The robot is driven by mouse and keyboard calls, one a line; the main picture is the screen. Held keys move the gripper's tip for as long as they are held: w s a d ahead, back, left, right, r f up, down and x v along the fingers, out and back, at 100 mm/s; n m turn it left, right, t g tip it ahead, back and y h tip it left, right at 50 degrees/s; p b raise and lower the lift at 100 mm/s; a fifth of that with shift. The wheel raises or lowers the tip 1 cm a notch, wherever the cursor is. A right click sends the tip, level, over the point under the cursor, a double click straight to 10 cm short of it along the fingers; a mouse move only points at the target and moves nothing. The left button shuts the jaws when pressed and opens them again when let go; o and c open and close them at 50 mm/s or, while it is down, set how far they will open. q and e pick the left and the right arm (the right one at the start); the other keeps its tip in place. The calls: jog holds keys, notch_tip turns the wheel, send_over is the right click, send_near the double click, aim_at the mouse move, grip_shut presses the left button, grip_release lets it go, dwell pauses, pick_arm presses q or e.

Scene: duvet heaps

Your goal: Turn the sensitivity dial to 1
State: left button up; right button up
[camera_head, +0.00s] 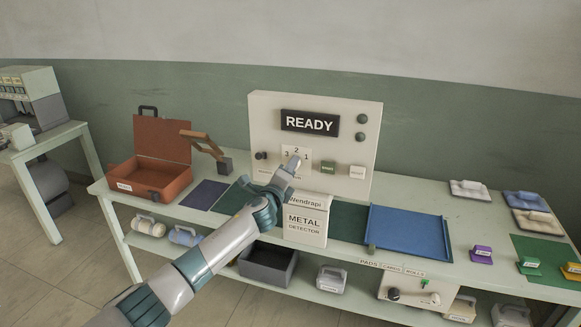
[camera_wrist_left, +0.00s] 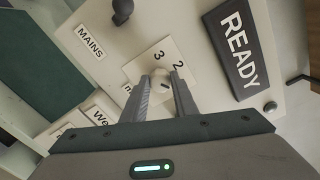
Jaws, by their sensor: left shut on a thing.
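The sensitivity dial (camera_wrist_left: 161,75) is a pale knob on a white plate marked 3, 2 and 1, on the front of the upright cream panel (camera_head: 263,112). My left gripper (camera_wrist_left: 165,88) is shut on the dial, one finger on each side. In the head view my left gripper (camera_head: 292,163) reaches up to the plate and covers most of the knob. The 3, 2 and 1 show around it there; in the wrist view only 3 and 2 read clearly. I cannot tell for sure which number the dial points at. My right gripper is out of view.
The panel has a READY display (camera_head: 310,122), a dark MAINS knob (camera_head: 260,155), and green and white buttons (camera_head: 327,167). A metal detector box (camera_head: 306,222) stands before it. An open orange case (camera_head: 150,165) is left; a blue tray (camera_head: 408,232) is right.

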pick_arm(q)
jog(key=shift+f+m, duration=0.1)
jog(key=shift+m, duration=0.2)
jog(key=o, duration=1.1)
jog(key=shift+c, duration=0.2)
jog(key=shift+s, duration=0.15)
jog(key=b+v, duration=0.3)
jog(key=v, duration=1.4)
